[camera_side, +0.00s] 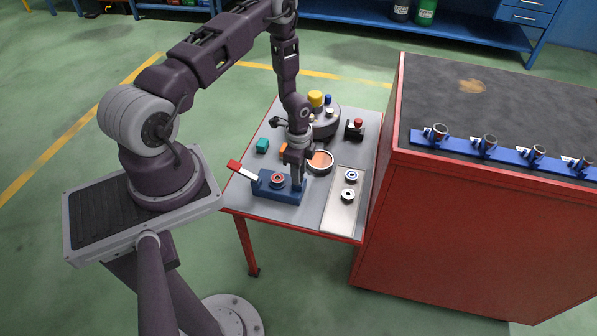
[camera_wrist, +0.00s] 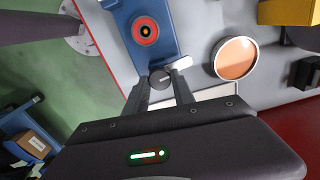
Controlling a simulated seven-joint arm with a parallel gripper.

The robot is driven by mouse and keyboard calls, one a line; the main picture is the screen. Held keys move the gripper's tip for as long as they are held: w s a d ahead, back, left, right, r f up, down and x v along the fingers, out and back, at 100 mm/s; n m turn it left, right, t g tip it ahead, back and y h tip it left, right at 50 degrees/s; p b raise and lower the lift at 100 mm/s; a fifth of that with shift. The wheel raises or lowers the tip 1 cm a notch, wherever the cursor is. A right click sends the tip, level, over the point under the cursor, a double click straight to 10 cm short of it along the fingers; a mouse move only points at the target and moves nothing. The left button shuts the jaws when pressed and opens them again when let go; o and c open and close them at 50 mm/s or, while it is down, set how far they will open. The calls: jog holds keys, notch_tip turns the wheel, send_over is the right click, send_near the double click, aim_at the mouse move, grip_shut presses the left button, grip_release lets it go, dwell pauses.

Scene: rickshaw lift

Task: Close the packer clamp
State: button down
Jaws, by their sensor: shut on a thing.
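The blue body (camera_wrist: 170,14) and ring (camera_wrist: 146,31) also show in the wrist view. My gripper (camera_side: 297,183) points down at the block's right end. In the wrist view its fingers (camera_wrist: 160,79) are shut on a dark round-topped piece, beside a whitish part of the fixture. The fingertips' lower ends are partly hidden.
A pale tray (camera_side: 339,218) with two rings lies to the right. A round orange-filled dish (camera_side: 320,161) stands close behind my gripper. Behind are a teal block (camera_side: 262,146), an orange block (camera_side: 284,150) and a red-button box (camera_side: 354,132). A tall red cabinet (camera_side: 470,235) bounds the right.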

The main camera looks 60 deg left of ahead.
jog(key=n, duration=1.2)
jog(key=shift+a, duration=0.1)
jog(key=shift+n, duration=2.1)
jog(key=c, duration=1.1)
grip_release()
jog(key=shift+o, duration=0.2)
